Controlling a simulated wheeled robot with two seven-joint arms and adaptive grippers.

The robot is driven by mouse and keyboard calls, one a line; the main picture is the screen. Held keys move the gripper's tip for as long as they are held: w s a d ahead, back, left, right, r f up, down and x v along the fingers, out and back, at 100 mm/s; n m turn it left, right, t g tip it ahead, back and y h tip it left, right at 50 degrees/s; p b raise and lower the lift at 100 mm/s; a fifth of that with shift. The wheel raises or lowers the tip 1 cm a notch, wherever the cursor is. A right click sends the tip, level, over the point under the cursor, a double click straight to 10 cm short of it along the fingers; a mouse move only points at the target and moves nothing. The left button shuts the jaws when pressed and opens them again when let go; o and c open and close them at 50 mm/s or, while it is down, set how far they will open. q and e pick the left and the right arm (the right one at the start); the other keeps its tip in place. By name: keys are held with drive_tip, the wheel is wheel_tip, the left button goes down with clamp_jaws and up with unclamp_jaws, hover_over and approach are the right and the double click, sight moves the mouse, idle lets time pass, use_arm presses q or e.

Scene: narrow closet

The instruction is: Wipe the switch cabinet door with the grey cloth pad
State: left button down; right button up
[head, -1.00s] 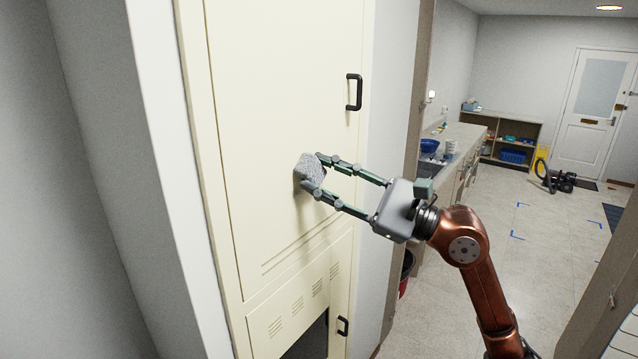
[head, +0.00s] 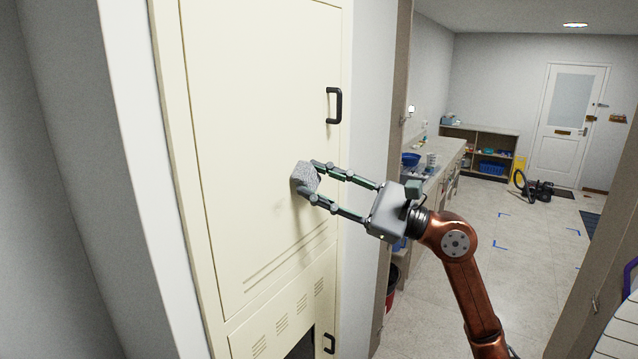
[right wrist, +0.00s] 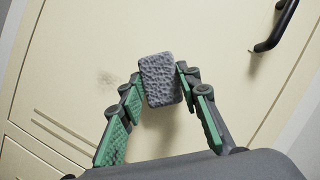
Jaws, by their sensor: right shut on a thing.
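The cream switch cabinet door (head: 255,120) fills the left middle of the head view and the background of the right wrist view (right wrist: 70,50). My right gripper (head: 309,181) is shut on the grey cloth pad (head: 303,178), holding it by its two sides at or very close to the door face; I cannot tell if it touches. In the right wrist view the pad (right wrist: 160,80) sits between the green-padded fingers. A faint dark smudge (right wrist: 108,80) shows on the door left of the pad there. My left gripper is not in view.
A black handle (head: 334,105) sticks out from the door up and right of the pad. A lower vented panel (head: 285,325) has a second handle (head: 329,343). A counter (head: 440,175) stands beyond, with open floor (head: 520,240) to the right.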

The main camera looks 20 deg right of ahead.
drive_tip(key=shift+s+d+f+b, duration=0.1)
drive_tip(key=shift+s+d+b, duration=0.75)
drive_tip(key=shift+s+d, duration=0.25)
drive_tip(key=shift+s, duration=0.25)
drive_tip(key=shift+s+d+b, duration=0.5)
drive_tip(key=shift+s+d, duration=0.25)
drive_tip(key=shift+s, duration=0.25)
drive_tip(key=shift+s+d+b, duration=0.65)
drive_tip(key=shift+s+d, duration=0.25)
drive_tip(key=shift+s, duration=0.25)
